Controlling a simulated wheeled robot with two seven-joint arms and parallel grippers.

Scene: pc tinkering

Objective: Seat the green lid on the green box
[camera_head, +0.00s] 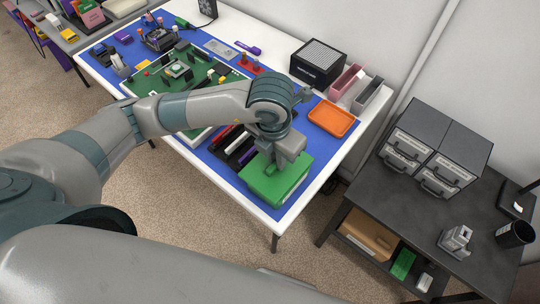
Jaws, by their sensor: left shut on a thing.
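The green box (283,195) stands at the near right corner of the blue mat on the white table. The green lid (258,178) shows as the flat top over the box. From this angle I cannot tell whether it is fully seated or slightly above the rim. My left gripper (272,167) reaches down over the box from the left and is shut on the green lid, at its raised middle part. The wrist and fingers hide part of the lid's far side. My right gripper is not in view.
An orange tray (331,118) lies behind the box. Dark slots with marker-like items (233,143) lie left of it. A green circuit board (180,72) and a black box (317,62) stand farther back. A dark side table (365,205) with grey drawers (427,150) is at right.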

